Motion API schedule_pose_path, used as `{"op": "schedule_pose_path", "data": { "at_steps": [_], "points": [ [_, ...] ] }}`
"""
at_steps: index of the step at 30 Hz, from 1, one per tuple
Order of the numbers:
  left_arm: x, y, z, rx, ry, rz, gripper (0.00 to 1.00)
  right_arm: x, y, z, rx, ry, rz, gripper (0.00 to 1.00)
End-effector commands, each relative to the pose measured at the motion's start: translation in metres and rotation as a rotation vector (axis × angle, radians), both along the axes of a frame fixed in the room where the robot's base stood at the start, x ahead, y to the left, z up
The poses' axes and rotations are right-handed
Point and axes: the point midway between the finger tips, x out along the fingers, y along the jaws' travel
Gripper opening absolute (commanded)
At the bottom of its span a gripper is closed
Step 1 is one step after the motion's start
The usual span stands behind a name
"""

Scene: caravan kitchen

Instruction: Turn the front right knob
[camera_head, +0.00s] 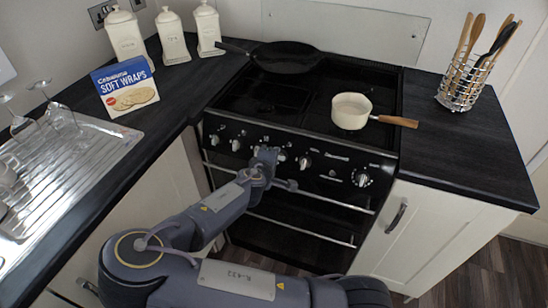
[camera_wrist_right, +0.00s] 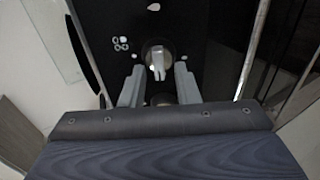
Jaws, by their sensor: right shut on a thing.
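The black stove (camera_head: 300,120) has a row of silver knobs along its sloping front panel. My right gripper (camera_head: 267,156) is at the middle of this row. In the wrist view, my right gripper's two grey fingers (camera_wrist_right: 158,82) are on either side of a silver knob (camera_wrist_right: 157,60), shut on it. The knob's grip bar stands between the fingers. In the head view my gripper hides this knob. To its right another knob (camera_head: 304,162) and the far right knob (camera_head: 362,179) are free. I cannot read the markings. My left gripper is not in view.
A cream saucepan (camera_head: 351,112) with a wooden handle and a black frying pan (camera_head: 287,57) stand on the hob. Oven rails (camera_head: 300,229) run below the panel. A utensil holder (camera_head: 463,86) is at right; a soft wraps box (camera_head: 125,87) is at left.

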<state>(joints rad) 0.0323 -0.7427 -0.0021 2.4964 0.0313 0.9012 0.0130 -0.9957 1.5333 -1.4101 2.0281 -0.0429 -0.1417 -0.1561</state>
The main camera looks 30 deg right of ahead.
Motion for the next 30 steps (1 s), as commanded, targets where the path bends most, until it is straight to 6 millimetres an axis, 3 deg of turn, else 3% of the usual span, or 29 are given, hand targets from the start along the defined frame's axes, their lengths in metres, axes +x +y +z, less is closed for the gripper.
{"op": "schedule_pose_path", "data": {
  "at_steps": [13, 14, 18, 30],
  "points": [
    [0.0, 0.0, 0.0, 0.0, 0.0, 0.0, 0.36, -0.0001, 0.0006, -0.0008, -0.004, 0.007, 0.005, 0.06],
    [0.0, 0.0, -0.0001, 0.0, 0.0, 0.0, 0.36, -0.0001, 0.0006, -0.0008, -0.004, 0.007, 0.005, 0.33],
    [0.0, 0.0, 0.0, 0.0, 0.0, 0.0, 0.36, 0.0, 0.0003, -0.0005, -0.004, 0.006, 0.004, 0.49],
    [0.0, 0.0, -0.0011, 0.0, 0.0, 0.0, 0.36, -0.0064, 0.0095, 0.0051, -0.003, 0.003, 0.007, 0.49]
  ]
}}
